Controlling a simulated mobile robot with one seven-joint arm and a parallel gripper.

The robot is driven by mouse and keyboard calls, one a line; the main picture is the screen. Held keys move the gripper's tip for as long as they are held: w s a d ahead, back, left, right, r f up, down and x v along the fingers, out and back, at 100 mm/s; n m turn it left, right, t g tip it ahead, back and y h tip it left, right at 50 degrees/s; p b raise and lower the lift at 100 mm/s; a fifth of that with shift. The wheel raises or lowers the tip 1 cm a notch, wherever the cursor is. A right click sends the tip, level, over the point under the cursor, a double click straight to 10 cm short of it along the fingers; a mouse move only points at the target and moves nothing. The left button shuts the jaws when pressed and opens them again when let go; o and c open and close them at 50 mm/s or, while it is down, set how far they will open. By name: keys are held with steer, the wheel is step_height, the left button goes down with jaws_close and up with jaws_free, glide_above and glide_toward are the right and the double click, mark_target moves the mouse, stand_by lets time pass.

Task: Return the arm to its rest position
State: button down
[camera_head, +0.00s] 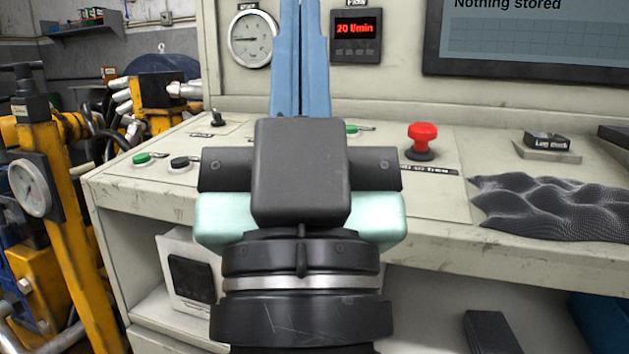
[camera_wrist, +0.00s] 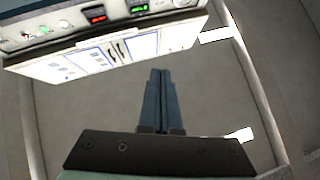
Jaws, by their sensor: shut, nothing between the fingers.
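My gripper (camera_head: 301,60) rises in the middle of the head view, in front of the control console (camera_head: 420,225). Its two long blue fingers lie together with nothing between them. The fingertips run past the top edge of that view. In the wrist view my gripper (camera_wrist: 159,75) shows its closed fingers pointing up the picture, with the cabinet and its panel beyond them. My dark wrist hides the middle of the console desk.
The console carries a red mushroom button (camera_head: 422,138), a round gauge (camera_head: 250,39), a red flow display (camera_head: 356,27) and a screen (camera_head: 530,35). A crumpled dark cloth (camera_head: 550,205) lies at right. Yellow machinery (camera_head: 60,220) with a gauge stands at left.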

step_height(320, 180, up, 40)
steer(key=s+h+p, duration=0.1)
steer(key=p, duration=3.7)
steer(key=shift+s+d+f, duration=0.25)
steer(key=shift+d, duration=0.1)
